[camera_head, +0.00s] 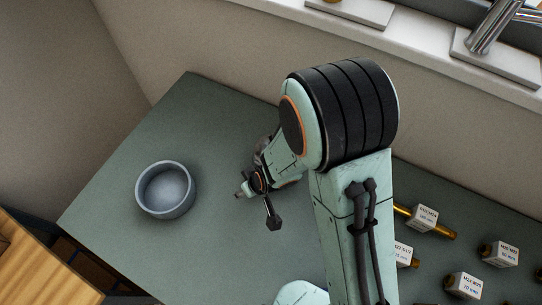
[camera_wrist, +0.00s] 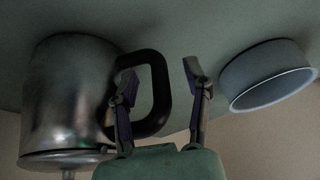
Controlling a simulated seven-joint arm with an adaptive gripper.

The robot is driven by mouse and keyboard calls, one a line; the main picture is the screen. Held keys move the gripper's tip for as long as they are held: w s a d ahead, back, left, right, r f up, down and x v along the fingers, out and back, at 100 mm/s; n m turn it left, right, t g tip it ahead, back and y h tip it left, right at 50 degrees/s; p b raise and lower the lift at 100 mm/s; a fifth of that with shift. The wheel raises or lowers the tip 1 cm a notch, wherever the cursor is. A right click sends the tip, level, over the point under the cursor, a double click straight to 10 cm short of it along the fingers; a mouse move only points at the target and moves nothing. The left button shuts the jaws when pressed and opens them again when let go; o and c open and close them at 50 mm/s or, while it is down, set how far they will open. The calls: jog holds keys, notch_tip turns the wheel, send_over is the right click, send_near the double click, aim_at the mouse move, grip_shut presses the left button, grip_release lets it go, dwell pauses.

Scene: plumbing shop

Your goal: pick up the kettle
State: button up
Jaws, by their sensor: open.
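The kettle (camera_wrist: 65,95) is a shiny metal vessel with a black loop handle (camera_wrist: 163,85), at the left in the wrist view. That view shows it upside down, with its lid toward the bottom edge. My gripper (camera_wrist: 160,73) is open. Its left finger overlaps the handle loop and its right finger is to the right of the handle. The handle's outer bar shows between the fingers; I cannot tell whether they touch it. In the head view my gripper (camera_head: 257,207) is over the bench, and my arm hides most or all of the kettle.
A blue-grey round bowl (camera_head: 165,190) stands on the green bench (camera_head: 120,180) left of my gripper; it also shows in the wrist view (camera_wrist: 266,75). Labelled brass fittings (camera_head: 465,286) lie at the right. A wall and a ledge with taps (camera_head: 488,30) bound the back.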

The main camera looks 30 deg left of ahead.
jog(key=shift+f, duration=0.1)
grip_shut()
dwell(0.4)
